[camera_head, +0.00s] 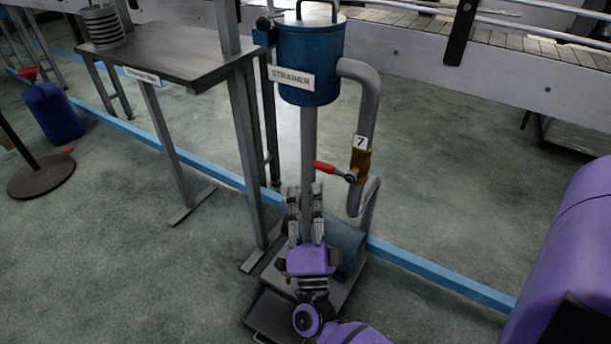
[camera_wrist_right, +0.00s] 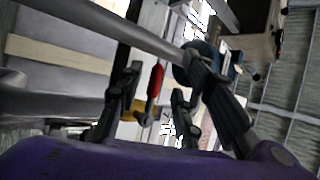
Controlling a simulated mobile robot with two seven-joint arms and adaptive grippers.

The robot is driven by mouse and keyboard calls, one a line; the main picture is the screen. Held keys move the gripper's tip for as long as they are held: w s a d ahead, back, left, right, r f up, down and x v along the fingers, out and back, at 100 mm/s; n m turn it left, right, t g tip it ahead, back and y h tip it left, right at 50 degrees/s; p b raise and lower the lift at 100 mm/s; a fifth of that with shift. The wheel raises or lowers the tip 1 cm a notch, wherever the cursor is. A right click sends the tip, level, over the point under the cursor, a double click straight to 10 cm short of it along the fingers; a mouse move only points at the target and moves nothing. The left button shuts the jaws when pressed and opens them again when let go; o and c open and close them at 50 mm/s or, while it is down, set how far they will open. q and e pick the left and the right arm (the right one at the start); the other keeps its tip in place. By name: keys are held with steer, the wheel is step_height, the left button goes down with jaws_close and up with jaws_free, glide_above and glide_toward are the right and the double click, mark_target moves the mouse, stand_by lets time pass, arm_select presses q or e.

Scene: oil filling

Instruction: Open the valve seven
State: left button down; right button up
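Valve seven is a brass valve (camera_head: 361,166) on the grey pipe below the blue strainer tank, under a white tag (camera_head: 360,142) reading 7. Its red handle (camera_head: 326,168) points left across the pipe, roughly level. My right gripper (camera_head: 305,190) is open and empty, fingers pointing up, just below and left of the handle and apart from it. In the right wrist view the red handle (camera_wrist_right: 155,81) shows between the two open fingers (camera_wrist_right: 155,85), beyond their tips, with the brass valve body (camera_wrist_right: 141,111) beside it. My left gripper is not in view.
The blue strainer tank (camera_head: 311,58) stands above the valve on a grey post. A metal table (camera_head: 165,50) with a strainer basket (camera_head: 103,26) stands at left. A blue can (camera_head: 52,110) with a red funnel is farther left. The floor right of the valve is clear.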

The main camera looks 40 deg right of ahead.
mark_target(323, 167)
steer(key=w+d+r+m, duration=0.1)
steer(key=d, duration=0.1)
steer(key=w+d+r+m+g+h, duration=0.1)
steer(key=d+r, duration=0.1)
steer(key=w+d+r+h, duration=0.1)
steer(key=d, duration=0.1)
steer(key=shift+w+r+m+g, duration=0.1)
steer(key=shift+r+m+g, duration=0.2)
steer(key=shift+r+m, duration=0.1)
steer(key=shift+c, duration=0.6)
steer(key=shift+f, duration=0.1)
jaws_close()
